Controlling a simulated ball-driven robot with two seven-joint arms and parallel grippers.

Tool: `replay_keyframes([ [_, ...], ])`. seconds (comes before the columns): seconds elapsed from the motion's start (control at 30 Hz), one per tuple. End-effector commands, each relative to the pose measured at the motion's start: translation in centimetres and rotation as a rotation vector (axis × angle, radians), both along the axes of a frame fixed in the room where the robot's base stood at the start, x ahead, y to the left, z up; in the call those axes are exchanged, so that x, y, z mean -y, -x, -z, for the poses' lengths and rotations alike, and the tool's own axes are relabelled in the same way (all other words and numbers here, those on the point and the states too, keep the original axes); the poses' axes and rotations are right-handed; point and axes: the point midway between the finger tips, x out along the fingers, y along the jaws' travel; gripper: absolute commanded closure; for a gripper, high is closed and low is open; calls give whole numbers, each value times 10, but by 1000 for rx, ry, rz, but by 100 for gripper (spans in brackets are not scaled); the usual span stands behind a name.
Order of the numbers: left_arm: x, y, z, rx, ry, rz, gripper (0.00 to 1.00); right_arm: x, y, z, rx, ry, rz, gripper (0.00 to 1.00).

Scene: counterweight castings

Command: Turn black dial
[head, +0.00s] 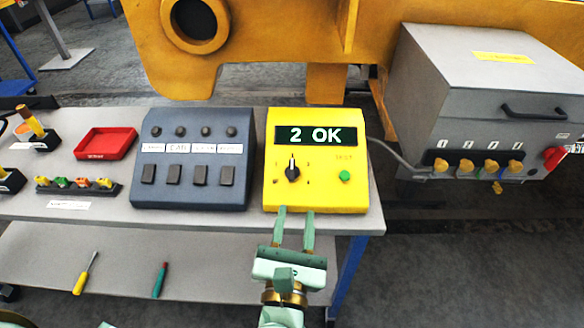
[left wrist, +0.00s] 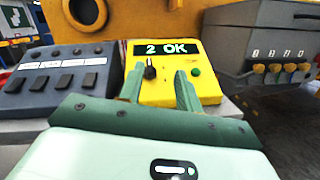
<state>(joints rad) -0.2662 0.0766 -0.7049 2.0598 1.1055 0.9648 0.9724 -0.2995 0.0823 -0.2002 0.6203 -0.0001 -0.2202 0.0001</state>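The black dial (head: 292,172) sits on the front of a yellow box (head: 333,195) whose display (head: 316,135) reads "2 OK". A green button (head: 345,176) is to the right of the dial. The dial also shows in the left wrist view (left wrist: 150,69), on the yellow box (left wrist: 208,88). My left gripper (head: 295,212) is open and empty, just in front of the box's lower edge and below the dial, with a gap between its fingers. In the left wrist view the fingers (left wrist: 160,85) point toward the box, apart from the dial. My right gripper is not seen.
A dark blue switch box (head: 196,160) stands left of the yellow box on the grey bench. A red tray (head: 105,143) lies further left. A grey cabinet (head: 470,90) with yellow knobs is at right. Two screwdrivers (head: 85,273) (head: 160,280) lie on the lower shelf.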

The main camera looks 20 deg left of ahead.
Motion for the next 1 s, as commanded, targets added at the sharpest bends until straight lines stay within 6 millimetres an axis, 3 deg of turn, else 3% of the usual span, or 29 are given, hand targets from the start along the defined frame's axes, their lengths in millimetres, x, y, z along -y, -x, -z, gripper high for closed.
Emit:
replay_keyframes([
  [0.1,-5,3,23,-66,203,-60,65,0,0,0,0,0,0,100],
  [0.27,-9,-3,32,-91,277,-89,65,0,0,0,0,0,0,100],
  [0.37,-14,-19,31,-88,275,-89,65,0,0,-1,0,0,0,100],
  [0.8,-44,-122,31,-88,268,-88,65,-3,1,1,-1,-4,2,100],
  [1.0,-51,-146,32,-90,268,-87,65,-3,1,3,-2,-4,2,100],
])
